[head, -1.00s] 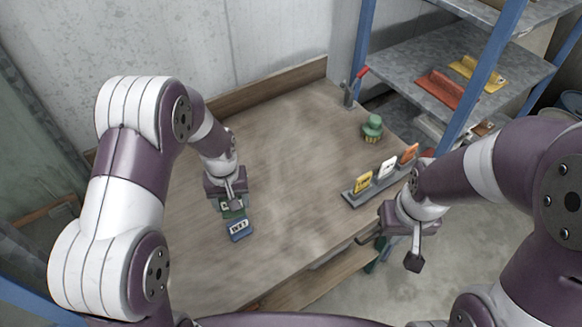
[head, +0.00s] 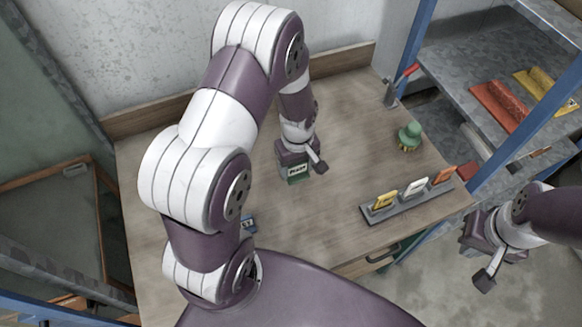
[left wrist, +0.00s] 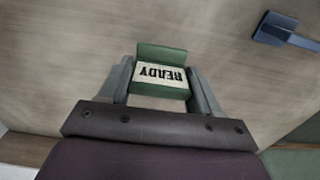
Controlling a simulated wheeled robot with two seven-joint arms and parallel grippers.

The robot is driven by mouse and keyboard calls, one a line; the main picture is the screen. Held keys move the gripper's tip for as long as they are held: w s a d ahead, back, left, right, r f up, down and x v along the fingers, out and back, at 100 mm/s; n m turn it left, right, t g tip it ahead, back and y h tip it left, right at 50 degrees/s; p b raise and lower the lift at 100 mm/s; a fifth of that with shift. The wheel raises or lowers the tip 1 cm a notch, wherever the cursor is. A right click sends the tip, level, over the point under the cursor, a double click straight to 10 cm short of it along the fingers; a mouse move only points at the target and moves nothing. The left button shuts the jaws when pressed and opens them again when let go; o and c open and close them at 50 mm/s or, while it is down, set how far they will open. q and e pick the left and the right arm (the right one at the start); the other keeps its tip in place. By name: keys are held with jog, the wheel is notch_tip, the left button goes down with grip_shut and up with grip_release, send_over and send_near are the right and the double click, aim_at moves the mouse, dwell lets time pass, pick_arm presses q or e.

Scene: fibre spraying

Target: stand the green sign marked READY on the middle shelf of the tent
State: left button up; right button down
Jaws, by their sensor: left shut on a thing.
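The green sign (head: 297,173) marked READY is in my left gripper (head: 297,160), over the back half of the wooden table. In the left wrist view the sign (left wrist: 162,72) sits between the two grey fingers, its lettering upside down in the picture. The left gripper (left wrist: 162,90) is shut on it. My right gripper (head: 486,278) hangs off the table's right side; whether its fingers are open or shut is unclear. I cannot make out the tent's middle shelf for certain in either view.
A grey rack (head: 410,208) holds yellow, white and orange signs. A green-topped brush (head: 409,137) stands behind it. A metal shelf unit (head: 450,75) stands right.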

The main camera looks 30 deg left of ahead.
pick_arm(q)
jog(key=shift+w+a+f, duration=0.25)
jog(key=shift+a+f, duration=0.15)
jog(key=shift+a, duration=0.2)
jog(key=shift+w+a+f, duration=0.2)
jog(key=shift+a+f, duration=0.15)
jog(key=shift+a, duration=0.2)
jog(key=f, duration=0.1)
jog(key=f+p, duration=0.1)
jog(key=f, duration=0.1)
jog(key=shift+s+a+f, duration=0.1)
jog(key=shift+s+f, duration=0.1)
jog(key=shift+s, duration=0.1)
jog(key=shift+w+f, duration=0.1)
jog(key=shift+f, duration=0.25)
jog(key=shift+w, duration=0.15)
jog(key=shift+f, duration=0.15)
jog(key=o, duration=1.1)
jog(key=shift+c, duration=0.2)
